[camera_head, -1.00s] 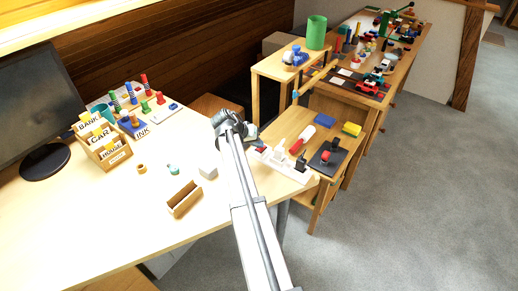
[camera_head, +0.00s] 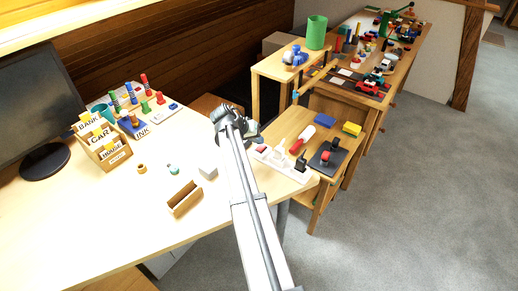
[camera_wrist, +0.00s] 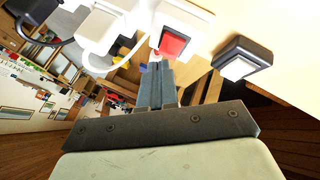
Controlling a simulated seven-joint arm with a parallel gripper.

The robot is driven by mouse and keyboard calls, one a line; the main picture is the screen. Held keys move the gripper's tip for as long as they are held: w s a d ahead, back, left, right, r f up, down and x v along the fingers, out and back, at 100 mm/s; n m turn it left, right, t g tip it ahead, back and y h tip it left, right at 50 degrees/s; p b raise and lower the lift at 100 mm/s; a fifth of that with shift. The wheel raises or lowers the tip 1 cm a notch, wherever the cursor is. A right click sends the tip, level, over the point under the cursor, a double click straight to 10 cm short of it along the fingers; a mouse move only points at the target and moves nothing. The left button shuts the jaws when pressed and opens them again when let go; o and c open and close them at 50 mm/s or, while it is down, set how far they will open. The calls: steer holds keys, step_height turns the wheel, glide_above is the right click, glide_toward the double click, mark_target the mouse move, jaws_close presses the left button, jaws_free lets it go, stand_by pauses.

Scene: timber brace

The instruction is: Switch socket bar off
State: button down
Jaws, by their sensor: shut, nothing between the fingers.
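The socket bar (camera_head: 288,168) is a long white strip with plugs in it, lying near the right edge of the desk. Its red switch (camera_head: 261,149) is at the end closest to my gripper. In the wrist view the red switch (camera_wrist: 173,44) sits in the white end of the bar, just beyond my fingertips. My gripper (camera_wrist: 157,68) is shut and empty, its fingertips close to the switch; I cannot tell whether they touch it. In the head view my arm hides part of the gripper. Whether the switch is lit or which way it is tipped is unclear.
White plugs with cables (camera_wrist: 100,32) crowd the bar beside my fingers. A dark block with a pale face (camera_wrist: 242,62) stands on the other side. On the desk are a small open wooden box (camera_head: 185,198) and a grey block (camera_head: 208,172).

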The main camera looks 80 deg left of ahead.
mark_target(259, 148)
steer(key=shift+w+a+r, duration=0.1)
steer(key=shift+a+r, duration=0.05)
steer(key=shift+r, duration=1)
steer(key=shift+w+a+r, duration=0.1)
steer(key=shift+r, duration=1.05)
